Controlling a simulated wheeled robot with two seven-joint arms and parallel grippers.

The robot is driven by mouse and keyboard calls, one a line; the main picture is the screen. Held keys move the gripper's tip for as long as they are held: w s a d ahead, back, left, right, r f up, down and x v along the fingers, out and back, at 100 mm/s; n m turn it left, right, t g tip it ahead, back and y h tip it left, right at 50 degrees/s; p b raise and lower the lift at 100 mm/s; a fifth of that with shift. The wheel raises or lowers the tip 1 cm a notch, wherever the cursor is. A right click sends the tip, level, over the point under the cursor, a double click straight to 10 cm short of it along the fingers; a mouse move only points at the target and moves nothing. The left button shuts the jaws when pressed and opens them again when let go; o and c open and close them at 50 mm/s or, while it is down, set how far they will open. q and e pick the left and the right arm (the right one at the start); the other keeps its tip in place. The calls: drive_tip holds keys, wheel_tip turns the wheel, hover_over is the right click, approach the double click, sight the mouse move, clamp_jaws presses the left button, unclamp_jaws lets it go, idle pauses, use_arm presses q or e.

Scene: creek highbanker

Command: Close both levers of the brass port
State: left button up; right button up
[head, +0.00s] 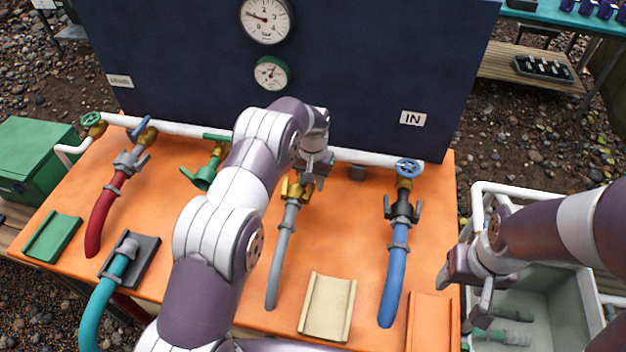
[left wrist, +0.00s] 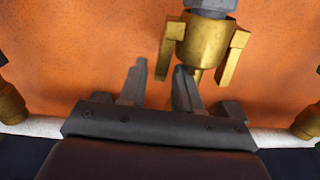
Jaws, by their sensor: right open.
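The brass port (head: 293,189) stands at the back of the orange bench with a grey hose (head: 279,250) on its front. The left wrist view shows the brass port (left wrist: 205,42) close up. Its two brass levers, left (left wrist: 165,50) and right (left wrist: 236,58), stand off either side of the body, pointing away from the hose. My left gripper (head: 316,172) is at the port, partly covering it. In the left wrist view its fingers (left wrist: 158,88) are apart, with the left lever's tip between them; contact is unclear. My right gripper (head: 480,305) is open and empty at the bench's right edge.
A dark blue panel (head: 180,60) with gauges rises behind the port. Red (head: 107,212) and blue (head: 394,280) hoses hang from neighbouring ports. A grey tub (head: 572,300) stands below my right arm.

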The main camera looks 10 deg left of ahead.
sight(313, 184)
use_arm(q)
wheel_tip(313, 184, up, 8)
drive_tip(key=p, duration=0.5)
drive_tip(key=shift+r+p, duration=0.1)
drive_tip(key=shift+p, duration=0.3)
